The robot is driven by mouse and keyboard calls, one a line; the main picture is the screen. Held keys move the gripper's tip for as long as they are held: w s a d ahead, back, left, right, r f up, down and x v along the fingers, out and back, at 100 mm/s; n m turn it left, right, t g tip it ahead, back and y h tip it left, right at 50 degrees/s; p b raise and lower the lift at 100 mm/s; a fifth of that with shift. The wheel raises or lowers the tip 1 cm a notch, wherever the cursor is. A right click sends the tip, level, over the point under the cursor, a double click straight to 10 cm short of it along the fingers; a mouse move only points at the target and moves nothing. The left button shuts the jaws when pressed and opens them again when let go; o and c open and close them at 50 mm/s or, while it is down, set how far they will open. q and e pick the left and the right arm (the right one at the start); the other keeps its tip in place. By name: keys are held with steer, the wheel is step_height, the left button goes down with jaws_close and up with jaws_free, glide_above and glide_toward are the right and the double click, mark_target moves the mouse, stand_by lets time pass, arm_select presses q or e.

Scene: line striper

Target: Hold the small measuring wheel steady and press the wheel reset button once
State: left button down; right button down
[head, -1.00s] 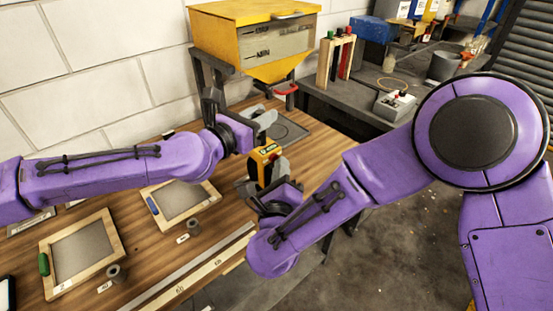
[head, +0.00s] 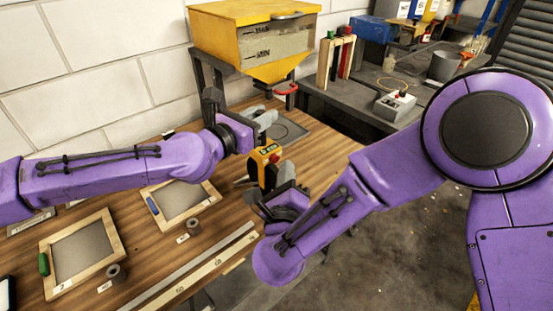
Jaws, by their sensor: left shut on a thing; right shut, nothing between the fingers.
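The small measuring wheel (head: 264,154) shows as an upright yellow and black body with a small display on top. Its red reset button (head: 274,158) is on the right side of the top. My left gripper (head: 264,118) reaches in from the left and is shut on the measuring wheel, above the wooden table; the exact contact is hard to see. My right gripper (head: 284,174) is shut and empty, just right of and below the button, apparently apart from it. The lower part of the measuring wheel is partly hidden by my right gripper.
The wooden table (head: 318,150) holds two framed panels (head: 80,250) (head: 180,199), small grey rolls and a long ruler (head: 205,274). A yellow hopper (head: 245,35) stands behind. A grey bench (head: 345,98) with a control box (head: 394,105) is at the back right.

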steer(key=shift+s, duration=0.1)
steer(key=shift+s+d, duration=0.75)
steer(key=shift+s, duration=0.25)
steer(key=shift+s+d, duration=0.75)
steer(key=shift+s, duration=0.2)
arm_select(q)
steer(key=c, duration=0.8)
jaws_free()
